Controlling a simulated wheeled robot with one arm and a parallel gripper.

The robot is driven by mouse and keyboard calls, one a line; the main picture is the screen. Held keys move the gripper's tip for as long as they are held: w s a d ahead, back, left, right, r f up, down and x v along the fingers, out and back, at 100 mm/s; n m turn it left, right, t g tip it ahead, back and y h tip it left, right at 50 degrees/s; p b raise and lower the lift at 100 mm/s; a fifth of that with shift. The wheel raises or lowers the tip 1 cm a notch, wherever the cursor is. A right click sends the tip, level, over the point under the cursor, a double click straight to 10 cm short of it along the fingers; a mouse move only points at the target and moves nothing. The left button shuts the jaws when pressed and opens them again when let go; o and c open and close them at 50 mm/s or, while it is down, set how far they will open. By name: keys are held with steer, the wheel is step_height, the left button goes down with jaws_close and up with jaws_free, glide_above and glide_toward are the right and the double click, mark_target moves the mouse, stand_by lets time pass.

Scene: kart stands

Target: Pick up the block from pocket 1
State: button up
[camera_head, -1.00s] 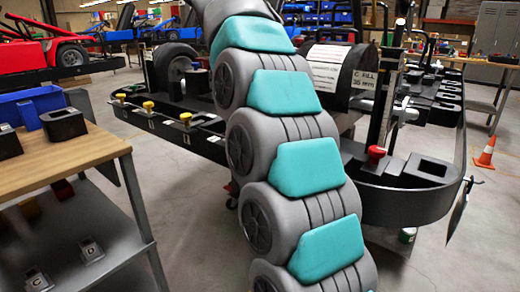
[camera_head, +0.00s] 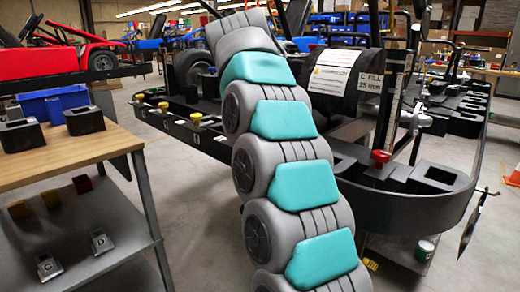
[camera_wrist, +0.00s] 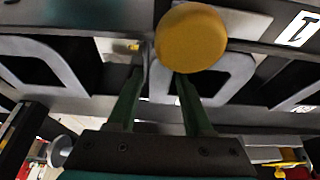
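In the wrist view my gripper (camera_wrist: 160,84) has two dark green fingers, spread apart with nothing seen held between them. A yellow round knob (camera_wrist: 191,38) is close in front of the fingertips, overlapping the right one. Behind the fingers is a grey-framed pocket opening (camera_wrist: 240,70). A white label reading 1 (camera_wrist: 298,28) is at upper right on the dark rail. I cannot make out a block in this pocket. In the head view my arm hides the gripper; the black kart stand (camera_head: 415,212) extends behind the arm, with yellow knobs (camera_head: 163,106) along its left rail.
A wooden-topped bench (camera_head: 70,158) stands at left, with a blue bin (camera_head: 52,102) and dark hollow blocks (camera_head: 85,120). Its lower shelf holds red, yellow and lettered blocks (camera_head: 102,241). A red knob (camera_head: 380,157) stands on the stand's right. Floor between bench and stand is clear.

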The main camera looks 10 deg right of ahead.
jaws_close()
stand_by(1.1)
